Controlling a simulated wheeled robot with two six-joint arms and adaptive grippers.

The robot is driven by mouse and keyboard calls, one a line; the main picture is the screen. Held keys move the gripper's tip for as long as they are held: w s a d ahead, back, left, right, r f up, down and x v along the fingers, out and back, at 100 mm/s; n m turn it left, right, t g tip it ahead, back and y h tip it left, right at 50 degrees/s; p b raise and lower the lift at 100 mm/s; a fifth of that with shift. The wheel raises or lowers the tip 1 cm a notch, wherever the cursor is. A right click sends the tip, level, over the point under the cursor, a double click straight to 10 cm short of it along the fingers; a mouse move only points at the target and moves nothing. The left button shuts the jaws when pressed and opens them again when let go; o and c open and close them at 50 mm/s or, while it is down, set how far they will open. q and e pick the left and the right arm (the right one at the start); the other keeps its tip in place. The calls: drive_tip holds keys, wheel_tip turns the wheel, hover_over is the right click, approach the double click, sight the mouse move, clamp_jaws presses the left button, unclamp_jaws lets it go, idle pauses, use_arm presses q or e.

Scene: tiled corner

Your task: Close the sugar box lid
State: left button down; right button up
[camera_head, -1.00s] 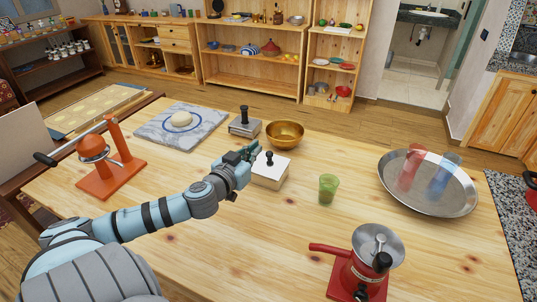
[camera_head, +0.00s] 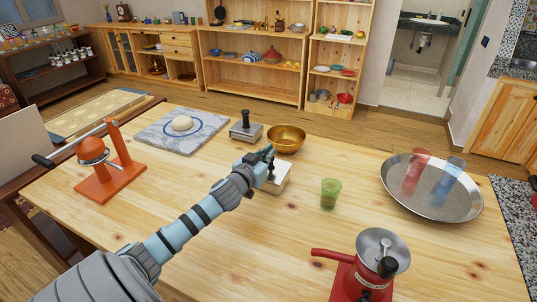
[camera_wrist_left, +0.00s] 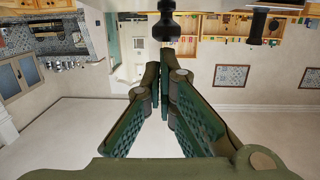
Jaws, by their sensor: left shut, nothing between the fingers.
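The box that I take for the sugar box (camera_head: 281,184) is small and pale with a flat top, and stands near the middle of the wooden table. A black knob showed on its top earlier. My left gripper (camera_head: 267,153) now covers the knob and much of the top in the head view, so I cannot tell how the lid sits. In the left wrist view, my left gripper (camera_wrist_left: 161,75) has its fingers together and empty. A black knob (camera_wrist_left: 167,25) shows just beyond the fingertips, apart from them in the picture. My right gripper is out of view.
A brass bowl (camera_head: 286,139) stands right behind the box. A grey block with a black handle (camera_head: 245,130) is to its left. A green glass (camera_head: 330,193) stands to its right, and a red grinder (camera_head: 368,266) in front. A metal tray (camera_head: 432,207) lies further right.

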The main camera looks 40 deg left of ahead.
sight(271, 167)
use_arm(q)
drive_tip(key=shift+f, duration=0.45)
drive_tip(key=shift+w+a+f, duration=0.1)
drive_tip(key=shift+w+f, duration=0.3)
drive_tip(key=shift+w, duration=0.15)
drive_tip(key=shift+s+r, duration=0.15)
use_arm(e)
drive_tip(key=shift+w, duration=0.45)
use_arm(q)
drive_tip(key=shift+r, duration=0.25)
drive_tip(key=r+p, duration=0.4)
drive_tip(key=p, duration=0.1)
drive_tip(key=shift+w+r, duration=0.1)
drive_tip(key=shift+w, duration=0.1)
drive_tip(key=v, duration=1)
drive_tip(key=shift+r, duration=0.25)
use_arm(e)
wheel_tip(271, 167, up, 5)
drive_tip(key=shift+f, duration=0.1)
